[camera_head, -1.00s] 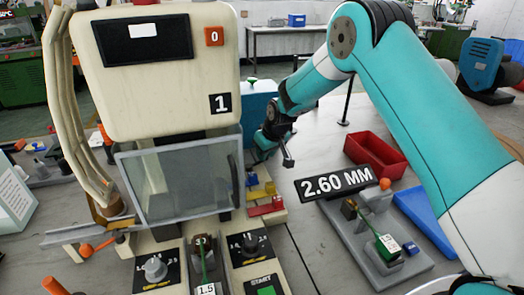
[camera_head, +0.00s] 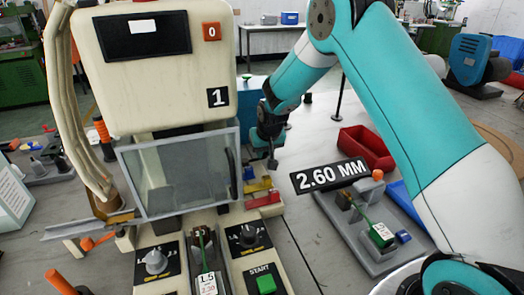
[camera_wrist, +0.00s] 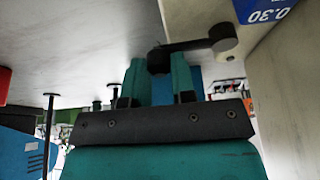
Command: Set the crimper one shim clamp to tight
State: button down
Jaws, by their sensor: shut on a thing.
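Crimper one (camera_head: 160,65) is the cream machine marked 1 in the head view. My gripper (camera_head: 271,150) is at its right side, above the coloured shims, and is small and dark there. In the wrist view my gripper (camera_wrist: 159,75) has its teal fingers on both sides of the round knob of a dark clamp lever (camera_wrist: 190,46). The gripper is shut on that knob. The lever runs right to a round hub on a pale machine face, beside a blue 0.30 shim (camera_wrist: 262,9). I cannot make out the lever's position markings.
A yellow shim (camera_head: 258,187) and a red shim (camera_head: 263,199) sit below my gripper. A clear guard (camera_head: 175,172) covers the machine's front. At right are a grey fixture (camera_head: 345,225) with a 2.60 MM sign (camera_head: 331,176) and a red bin (camera_head: 365,146).

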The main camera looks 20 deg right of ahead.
jog(key=c, duration=0.9)
grip_release()
jog(key=shift+c, duration=0.2)
jog(key=shift+r, duration=0.1)
jog(key=v, duration=1.7)
jog(key=shift+s+r, duration=0.1)
jog(key=shift+r, duration=0.05)
